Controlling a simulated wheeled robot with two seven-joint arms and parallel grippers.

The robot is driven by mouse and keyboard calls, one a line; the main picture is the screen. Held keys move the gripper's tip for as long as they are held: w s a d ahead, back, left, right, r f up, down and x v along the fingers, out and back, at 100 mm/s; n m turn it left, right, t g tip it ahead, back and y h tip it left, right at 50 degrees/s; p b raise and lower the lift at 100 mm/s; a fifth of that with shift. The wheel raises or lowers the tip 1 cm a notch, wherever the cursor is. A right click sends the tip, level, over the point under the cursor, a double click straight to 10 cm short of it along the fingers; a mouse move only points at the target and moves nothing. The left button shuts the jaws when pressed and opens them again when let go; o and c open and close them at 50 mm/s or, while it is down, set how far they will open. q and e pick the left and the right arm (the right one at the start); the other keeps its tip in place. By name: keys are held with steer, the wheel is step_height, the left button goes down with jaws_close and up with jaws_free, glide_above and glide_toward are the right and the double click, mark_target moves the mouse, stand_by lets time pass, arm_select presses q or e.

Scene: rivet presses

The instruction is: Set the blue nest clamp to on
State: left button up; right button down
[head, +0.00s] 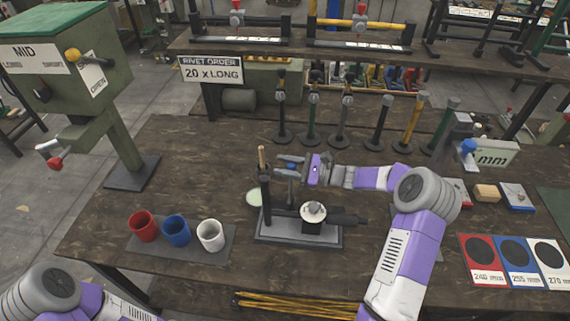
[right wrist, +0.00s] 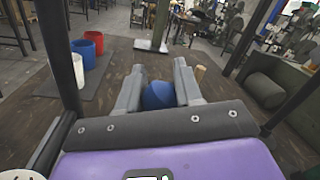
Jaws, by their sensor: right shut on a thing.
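The blue nest clamp shows as a blue ball knob (head: 291,167) on a dark upright post, on the grey-based fixture (head: 272,239) mid-table. My right gripper (head: 287,163) reaches in from the right and is shut on the blue knob. In the right wrist view the blue knob (right wrist: 158,95) sits between the two grey fingers. The knob's lower side and stem are hidden there. The fixture also carries a round whitish nest piece (head: 313,211) and a tan-tipped upright lever (head: 262,158) just left of the gripper. My left gripper is out of view; only arm links show at lower left.
Red, blue and white cups (head: 176,230) stand on a dark mat at left. A green press marked MID (head: 90,75) stands behind them. Several upright tools (head: 345,120) line the back. Colored cards (head: 515,262) lie at right. The table's front middle holds yellow rods (head: 295,305).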

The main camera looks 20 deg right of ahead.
steer(key=c, duration=0.8)
jaws_free()
steer(key=shift+o, duration=0.2)
steer(key=p+v, duration=0.1)
steer(key=v, duration=0.6)
steer(key=shift+s+d, duration=0.25)
steer(key=shift+d, duration=0.05)
